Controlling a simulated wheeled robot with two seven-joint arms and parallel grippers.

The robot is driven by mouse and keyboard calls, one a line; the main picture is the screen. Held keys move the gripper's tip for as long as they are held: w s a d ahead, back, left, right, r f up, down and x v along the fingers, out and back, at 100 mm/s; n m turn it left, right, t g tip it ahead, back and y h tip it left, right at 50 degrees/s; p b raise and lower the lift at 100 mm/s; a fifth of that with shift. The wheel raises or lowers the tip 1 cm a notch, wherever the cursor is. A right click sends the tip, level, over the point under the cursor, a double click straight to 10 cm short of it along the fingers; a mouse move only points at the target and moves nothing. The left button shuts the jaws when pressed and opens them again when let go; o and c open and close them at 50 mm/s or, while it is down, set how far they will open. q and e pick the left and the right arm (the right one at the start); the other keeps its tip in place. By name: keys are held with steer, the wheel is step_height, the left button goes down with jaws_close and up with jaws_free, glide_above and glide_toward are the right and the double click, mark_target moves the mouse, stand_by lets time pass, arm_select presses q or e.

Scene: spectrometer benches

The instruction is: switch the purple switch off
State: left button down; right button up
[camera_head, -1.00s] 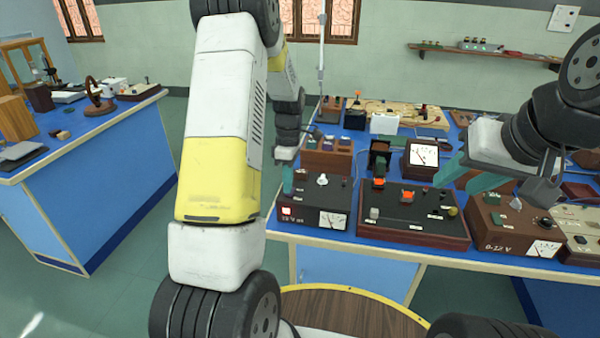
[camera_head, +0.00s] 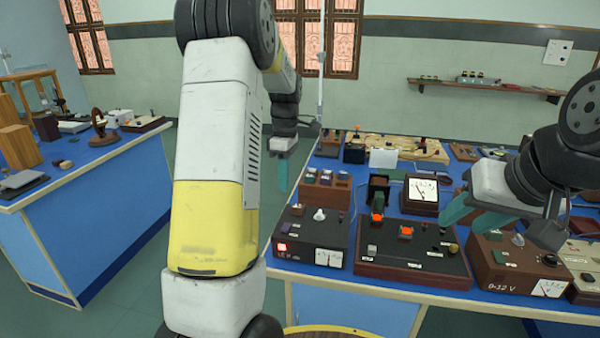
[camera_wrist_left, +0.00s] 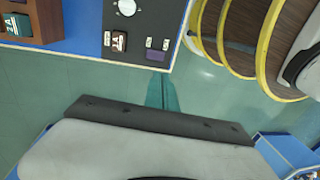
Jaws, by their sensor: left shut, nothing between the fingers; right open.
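A small dark purple piece (camera_wrist_left: 155,56), which looks like the purple switch, sits near the corner of the black power box's top in the left wrist view. Two small labels lie beside it. Its on or off position cannot be read. The black box (camera_head: 335,237) stands at the left front of the blue bench. My left gripper (camera_head: 283,192) is shut and empty, its teal fingers pointing down near the box's back left corner. In the left wrist view its fingers (camera_wrist_left: 162,92) show over the floor, just outside the bench edge. My right gripper (camera_head: 472,215) is open, over the right-hand instruments.
A white knob (camera_head: 319,215) and a lit red piece (camera_head: 283,247) are on the black box. A wooden block (camera_head: 325,190) stands behind it. A larger switch box (camera_head: 415,262) and a brown meter box (camera_head: 520,267) stand to the right. Floor is free left of the bench.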

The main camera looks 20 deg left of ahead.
mark_target(283, 228)
arm_select(q)
steer(key=shift+w+r, duration=0.1)
steer(key=shift+r, duration=0.85)
steer(key=shift+r, duration=0.1)
steer(key=f, duration=0.4)
steer(key=s+f, duration=0.1)
steer(key=f, duration=0.9)
steer(key=shift+s, duration=0.4)
